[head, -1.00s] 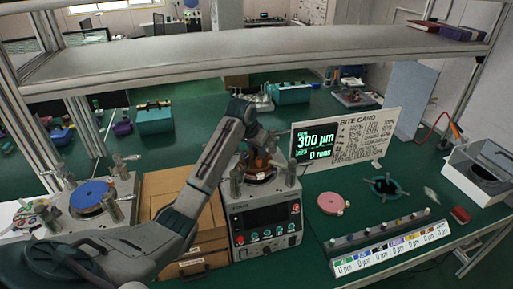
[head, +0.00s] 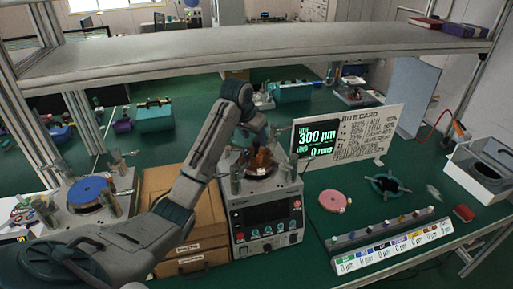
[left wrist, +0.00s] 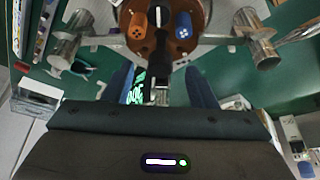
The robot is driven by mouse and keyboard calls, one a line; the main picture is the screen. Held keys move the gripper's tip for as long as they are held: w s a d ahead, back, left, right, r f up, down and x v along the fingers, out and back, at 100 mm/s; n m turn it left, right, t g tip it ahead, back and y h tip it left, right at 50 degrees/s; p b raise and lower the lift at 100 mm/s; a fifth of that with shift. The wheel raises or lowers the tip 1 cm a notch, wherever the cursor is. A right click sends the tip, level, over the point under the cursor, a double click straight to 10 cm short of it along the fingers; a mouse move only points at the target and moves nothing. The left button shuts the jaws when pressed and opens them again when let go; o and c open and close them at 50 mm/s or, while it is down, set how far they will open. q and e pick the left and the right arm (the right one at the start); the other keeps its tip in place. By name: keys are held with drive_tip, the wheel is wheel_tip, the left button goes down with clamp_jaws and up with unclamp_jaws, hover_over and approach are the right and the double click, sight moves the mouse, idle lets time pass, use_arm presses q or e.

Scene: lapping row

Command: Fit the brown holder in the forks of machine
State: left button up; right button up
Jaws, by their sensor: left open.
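The machine (head: 265,215) stands mid-table with a lit control panel. The brown holder (head: 261,160) sits on its top plate, between the upright metal posts. In the left wrist view the round brown holder (left wrist: 189,14) shows at the top edge, cut off by the frame, with an orange and a blue piece and a dark stem on it. Metal fork arms (left wrist: 100,40) and silver cylinders flank it. I cannot tell how the holder seats in the forks. My left gripper (left wrist: 161,82) is open and empty, its blue fingers apart, near the holder. My right gripper is out of view.
A second machine with a blue disc (head: 91,189) stands left, beside brown boxes (head: 180,210). To the right are a display card (head: 350,138), a pink disc (head: 332,200), a dark ring (head: 388,185), a colour-labelled strip (head: 390,248) and a grey box (head: 480,175). A shelf (head: 260,50) spans above.

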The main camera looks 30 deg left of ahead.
use_arm(q)
drive_tip(key=v, duration=0.5)
drive_tip(key=shift+s+r, duration=0.1)
drive_tip(key=shift+r, duration=0.15)
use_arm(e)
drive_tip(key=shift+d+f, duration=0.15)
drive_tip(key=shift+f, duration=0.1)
